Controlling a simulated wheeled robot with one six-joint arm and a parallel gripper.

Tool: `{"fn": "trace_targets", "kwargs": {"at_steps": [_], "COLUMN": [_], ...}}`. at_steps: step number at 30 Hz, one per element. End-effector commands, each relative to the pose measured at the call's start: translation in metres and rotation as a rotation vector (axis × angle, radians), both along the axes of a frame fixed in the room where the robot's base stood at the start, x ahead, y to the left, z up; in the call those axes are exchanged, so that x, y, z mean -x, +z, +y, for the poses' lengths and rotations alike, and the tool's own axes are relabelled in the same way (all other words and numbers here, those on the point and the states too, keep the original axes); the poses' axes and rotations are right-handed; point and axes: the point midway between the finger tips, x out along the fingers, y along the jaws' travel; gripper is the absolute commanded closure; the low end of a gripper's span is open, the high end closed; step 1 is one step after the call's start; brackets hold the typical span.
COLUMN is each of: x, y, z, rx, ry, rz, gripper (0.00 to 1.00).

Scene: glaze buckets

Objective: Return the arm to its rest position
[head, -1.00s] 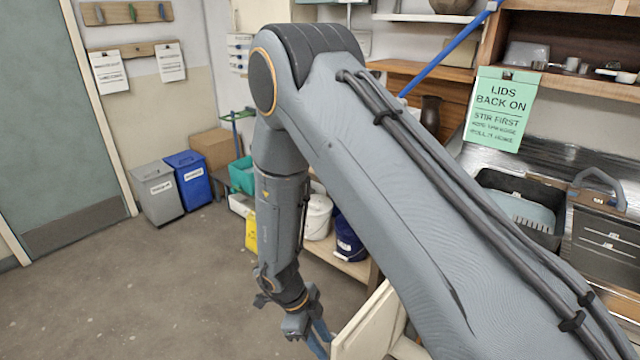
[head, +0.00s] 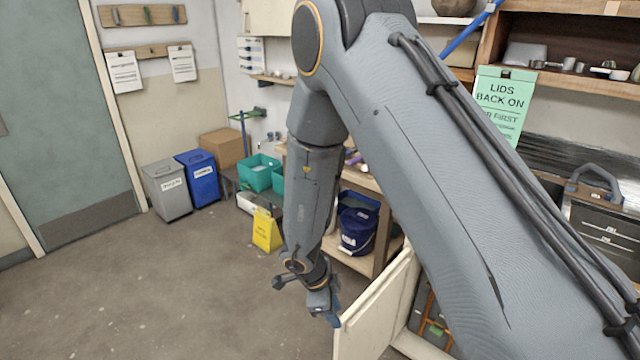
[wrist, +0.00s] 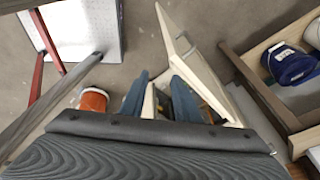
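My gripper (head: 328,308) hangs low beside an open cream cabinet door (head: 375,305) in the head view, its fingers pointing down. In the wrist view, the two blue fingers of my gripper (wrist: 160,96) stand apart. I see nothing gripped; a cream edge shows in the gap, and it seems to belong to the door or cabinet below. The cream door also shows in the wrist view (wrist: 178,45), close to the fingers. My upper arm crosses the middle and right of the head view and hides part of the shelving and worktop.
A dark blue bucket (head: 357,228) stands on a low wooden shelf. A yellow floor sign (head: 267,231), teal crates (head: 257,174) and grey (head: 167,190) and blue (head: 197,178) bins stand further back. An orange bucket (wrist: 94,100) is left of my gripper. The floor at left is clear.

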Motion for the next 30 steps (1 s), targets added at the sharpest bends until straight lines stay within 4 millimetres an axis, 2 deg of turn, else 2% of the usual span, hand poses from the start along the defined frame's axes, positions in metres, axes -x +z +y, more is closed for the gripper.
{"fn": "trace_targets", "kwargs": {"at_steps": [5, 9, 14, 18, 22, 26, 30], "x": [-0.034, -0.06, -0.071, -0.063, -0.043, -0.012, 0.028], "y": [0.021, 0.048, 0.079, 0.1, 0.114, 0.123, 0.127], "z": [-0.008, -0.015, -0.022, -0.031, -0.045, -0.065, -0.096], "rx": [-0.045, -0.091, -0.136, -0.159, -0.166, -0.155, -0.127], "ry": [0.156, 0.347, 0.589, 0.8, 0.991, 1.179, 1.358], "rz": [-0.074, -0.14, -0.187, -0.19, -0.163, -0.101, 0.003], "gripper": [0.71, 0.71, 0.71, 0.71, 0.71, 0.71, 0.71]}}
